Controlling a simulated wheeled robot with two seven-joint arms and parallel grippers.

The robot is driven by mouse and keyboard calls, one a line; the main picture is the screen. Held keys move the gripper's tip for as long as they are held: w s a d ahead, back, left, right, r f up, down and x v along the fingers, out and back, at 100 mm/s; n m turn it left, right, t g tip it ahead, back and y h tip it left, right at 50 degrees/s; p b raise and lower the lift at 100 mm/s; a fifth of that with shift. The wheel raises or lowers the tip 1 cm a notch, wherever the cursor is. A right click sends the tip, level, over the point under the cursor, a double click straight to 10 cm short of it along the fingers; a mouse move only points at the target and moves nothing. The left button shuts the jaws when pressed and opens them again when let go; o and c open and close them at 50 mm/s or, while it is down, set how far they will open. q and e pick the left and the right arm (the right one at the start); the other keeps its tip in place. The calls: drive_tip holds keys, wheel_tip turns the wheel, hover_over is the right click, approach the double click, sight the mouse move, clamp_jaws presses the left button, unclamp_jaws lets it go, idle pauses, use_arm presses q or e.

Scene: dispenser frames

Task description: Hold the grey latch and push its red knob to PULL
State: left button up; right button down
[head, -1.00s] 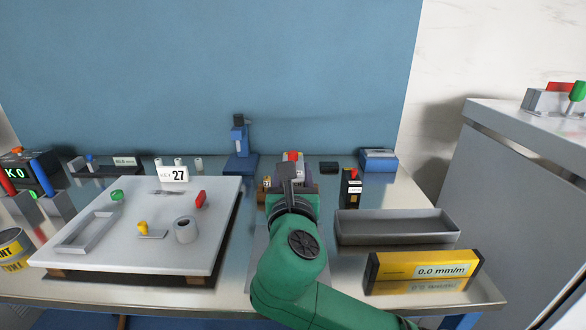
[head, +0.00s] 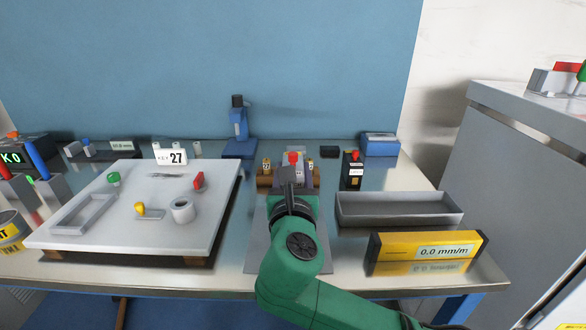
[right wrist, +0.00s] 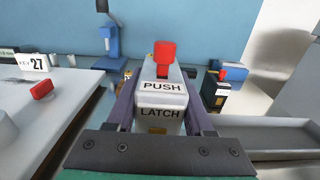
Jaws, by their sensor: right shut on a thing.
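The grey latch (right wrist: 160,98) is between the two fingers of my right gripper (right wrist: 158,110) in the right wrist view. The gripper is shut on its sides. The latch's face reads PUSH, with LATCH below it. The red knob (right wrist: 164,55) stands upright at the top of the latch, above the word PUSH, clear of the fingers. In the head view the red knob (head: 294,158) shows just beyond my right gripper (head: 296,180), which hides much of the latch. My left gripper is not in view.
A white board (head: 110,225) with small parts stands at the left. A grey tray (head: 400,218) and a yellow level (head: 385,247) lie at the right. A black box with a red top (head: 352,172) stands close right of the gripper. A blue stand (head: 238,140) is behind.

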drive_tip(key=shift+f+b, duration=2.2)
drive_tip(key=shift+f, duration=2.25)
